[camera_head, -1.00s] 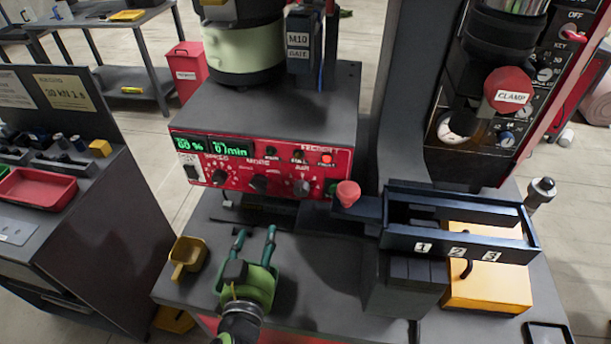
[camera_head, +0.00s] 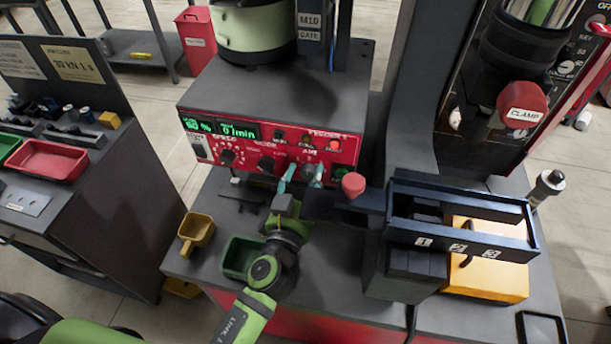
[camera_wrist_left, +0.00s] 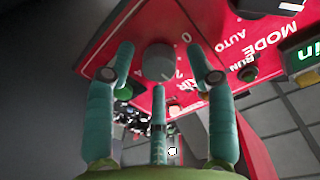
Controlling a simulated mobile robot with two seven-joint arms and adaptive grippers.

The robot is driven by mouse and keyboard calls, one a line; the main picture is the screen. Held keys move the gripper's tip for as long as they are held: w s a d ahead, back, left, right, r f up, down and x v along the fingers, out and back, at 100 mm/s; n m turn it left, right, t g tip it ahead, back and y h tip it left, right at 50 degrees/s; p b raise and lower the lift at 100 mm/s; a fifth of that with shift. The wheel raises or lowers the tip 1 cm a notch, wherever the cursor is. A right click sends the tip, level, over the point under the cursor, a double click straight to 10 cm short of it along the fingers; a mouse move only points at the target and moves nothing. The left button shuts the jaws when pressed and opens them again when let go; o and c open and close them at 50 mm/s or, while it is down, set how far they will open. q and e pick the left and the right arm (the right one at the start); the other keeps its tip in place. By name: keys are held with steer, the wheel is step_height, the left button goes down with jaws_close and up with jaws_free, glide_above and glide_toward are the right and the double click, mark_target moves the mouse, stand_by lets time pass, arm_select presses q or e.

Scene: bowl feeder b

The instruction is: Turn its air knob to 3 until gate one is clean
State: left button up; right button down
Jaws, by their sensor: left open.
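The grey air knob (camera_wrist_left: 158,62) sits on the red feeder panel (camera_head: 213,168). In the left wrist view a 0 shows beside it and part of AIR below. The knob's exact setting is too small to read. My left gripper (camera_head: 300,176) is open at the panel. In the left wrist view its teal fingers (camera_wrist_left: 160,66) stand on both sides of the knob, with a third below; contact is unclear. The dark track (camera_head: 400,230) carries labels 1, 2 and 3; gate one's label (camera_head: 423,242) is leftmost. Whether gate one is clean cannot be told.
A red mushroom button (camera_head: 353,185) stands right of the gripper. A green bin (camera_head: 230,268) and yellow scoop (camera_head: 196,230) lie on the table to the left. A yellow block (camera_head: 490,280) sits under the track. A red lamp (camera_head: 333,145) is lit on the panel.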

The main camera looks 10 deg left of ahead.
arm_select(q)
jaws_close()
arm_select(e)
steer(key=shift+w+a, duration=0.2)
steer(key=shift+a, duration=0.05)
arm_select(q)
steer(key=shift+r, duration=0.15)
arm_select(e)
steer(key=shift+s, duration=0.3)
arm_select(q)
steer(key=shift+r+m, duration=0.15)
steer(key=shift+m, duration=0.25)
steer(key=m, duration=0.3)
steer(key=shift+d+m+p, duration=0.1)
steer(key=shift+m+p, duration=0.35)
steer(key=shift+m, duration=1.95)
arm_select(e)
steer(key=shift+d+r, duration=0.15)
steer(key=shift+r, duration=0.3)
steer(key=shift+w, duration=0.1)
